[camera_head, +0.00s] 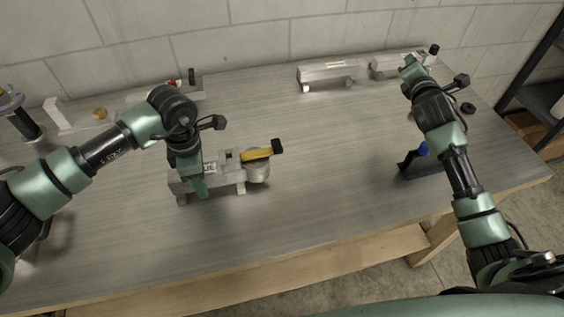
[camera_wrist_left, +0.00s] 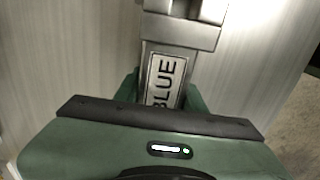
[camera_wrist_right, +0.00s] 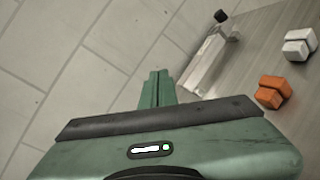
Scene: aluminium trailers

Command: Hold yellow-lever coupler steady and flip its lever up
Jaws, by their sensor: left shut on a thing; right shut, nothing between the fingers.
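The yellow-lever coupler (camera_head: 234,176) stands on the table left of centre in the head view. Its yellow lever (camera_head: 257,154), with a black tip, lies nearly flat over the round end, pointing right. My left gripper (camera_head: 200,186) is shut on the coupler's bar from above. In the left wrist view, the green fingers straddle the bar (camera_wrist_left: 181,33), which bears a label reading "BLUE". The lever is out of that view. My right gripper (camera_head: 409,66) is shut and empty, raised near the table's back right, well away from the coupler; its closed fingers show in the right wrist view (camera_wrist_right: 157,88).
Other couplers stand along the back: one with a red lever (camera_head: 150,94) at left, one in the middle (camera_head: 330,70), one with a black knob (camera_head: 385,64) at right. A dark bracket with a blue part (camera_head: 423,149) stands at right. Orange (camera_wrist_right: 273,90) and white blocks (camera_wrist_right: 299,44) lie at right.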

